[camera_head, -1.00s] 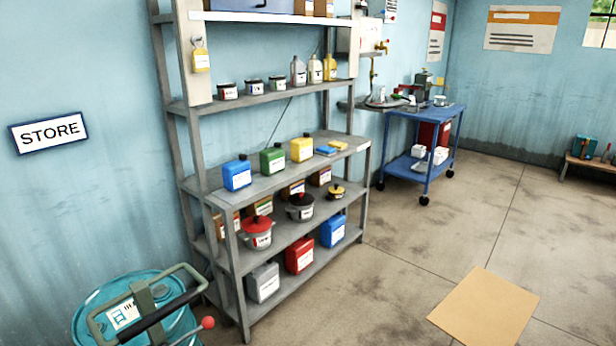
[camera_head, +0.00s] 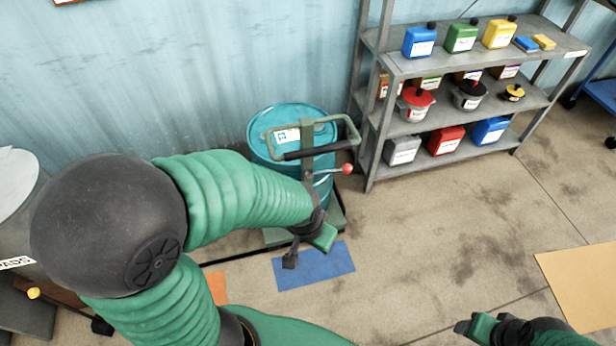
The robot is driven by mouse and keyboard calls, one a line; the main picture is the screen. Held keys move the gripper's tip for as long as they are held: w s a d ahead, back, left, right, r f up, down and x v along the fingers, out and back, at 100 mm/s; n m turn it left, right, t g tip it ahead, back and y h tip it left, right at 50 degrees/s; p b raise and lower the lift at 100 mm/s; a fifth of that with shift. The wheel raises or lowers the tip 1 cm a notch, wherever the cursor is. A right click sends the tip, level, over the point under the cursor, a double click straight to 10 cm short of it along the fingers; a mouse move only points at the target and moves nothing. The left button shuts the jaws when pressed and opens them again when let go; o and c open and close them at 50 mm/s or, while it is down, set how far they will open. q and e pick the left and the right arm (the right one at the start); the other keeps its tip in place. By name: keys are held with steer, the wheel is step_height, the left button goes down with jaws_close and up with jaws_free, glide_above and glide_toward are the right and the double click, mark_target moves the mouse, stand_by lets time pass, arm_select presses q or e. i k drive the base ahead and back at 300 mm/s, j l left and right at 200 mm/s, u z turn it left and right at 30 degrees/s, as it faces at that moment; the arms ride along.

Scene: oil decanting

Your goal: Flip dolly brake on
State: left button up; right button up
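The dolly carries a teal drum (camera_head: 262,122) beside the shelf. Its green handle frame (camera_head: 352,128) has a black grip bar (camera_head: 320,150). A lever with a red knob (camera_head: 347,168) sticks out to the right of the dolly's upright; I cannot tell whether this is the brake. The dolly's green base (camera_head: 277,237) is partly hidden behind my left arm. My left gripper (camera_head: 306,250) is in front of the dolly, below and left of the red knob, apart from it. My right gripper (camera_head: 470,328) is at the bottom edge, far from the dolly. Neither visibly holds anything.
A grey shelf (camera_head: 395,68) with cans and pots stands right of the dolly. A blue mat (camera_head: 315,267) lies on the floor before the dolly, an orange patch (camera_head: 217,288) left of it. A tan board (camera_head: 585,285) lies at right. The middle floor is clear.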

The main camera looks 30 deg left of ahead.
mark_target(348, 168)
steer(key=i+j+u, duration=0.3)
steer(key=u, duration=0.2)
steer(key=i+j+u, duration=0.2)
steer(key=u, duration=0.3)
steer(key=i, duration=0.1)
